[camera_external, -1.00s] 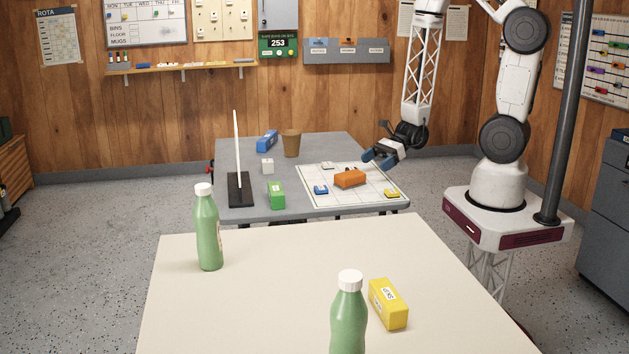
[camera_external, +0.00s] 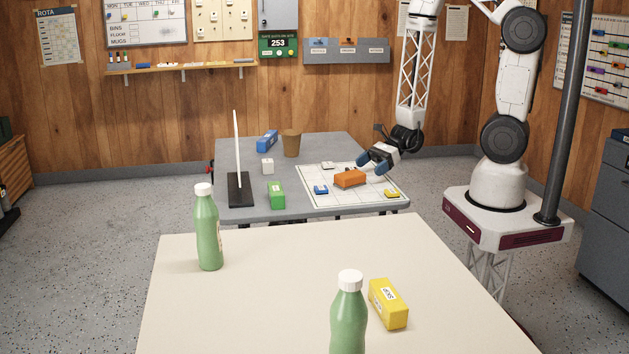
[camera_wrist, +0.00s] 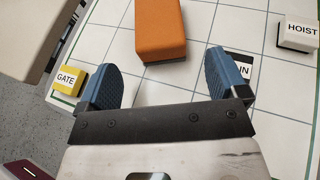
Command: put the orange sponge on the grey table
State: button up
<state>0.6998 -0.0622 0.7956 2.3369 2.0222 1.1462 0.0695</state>
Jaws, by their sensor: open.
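The orange sponge (camera_external: 350,178) lies on a white gridded board (camera_external: 322,201) on the grey table (camera_external: 240,214). In the wrist view the sponge (camera_wrist: 160,28) is ahead of my gripper, centred between the two blue fingers and beyond their tips. My gripper (camera_external: 377,161) is above the board's back right part, just right of and behind the sponge. In the wrist view my gripper (camera_wrist: 168,77) is open, with nothing between its fingers.
On the board are a yellow GATE block (camera_wrist: 68,79), a white HOIST block (camera_wrist: 299,33) and a blue block (camera_external: 321,190). A cream table (camera_external: 300,270) is in front.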

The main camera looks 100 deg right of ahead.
aim_at(360, 171)
jog(key=shift+w+f, duration=0.1)
jog(key=shift+w, duration=0.05)
jog(key=shift+x, duration=2.45)
jog(key=c, duration=1.1)
jog(key=shift+o, duration=0.2)
jog(key=shift+r, duration=1)
jog(key=shift+s+r, duration=0.2)
jog(key=shift+r, duration=0.6)
jog(key=s+a+r, duration=0.1)
jog(key=s+a, duration=0.3)
jog(key=s, duration=1.1)
jog(key=shift+a, duration=0.2)
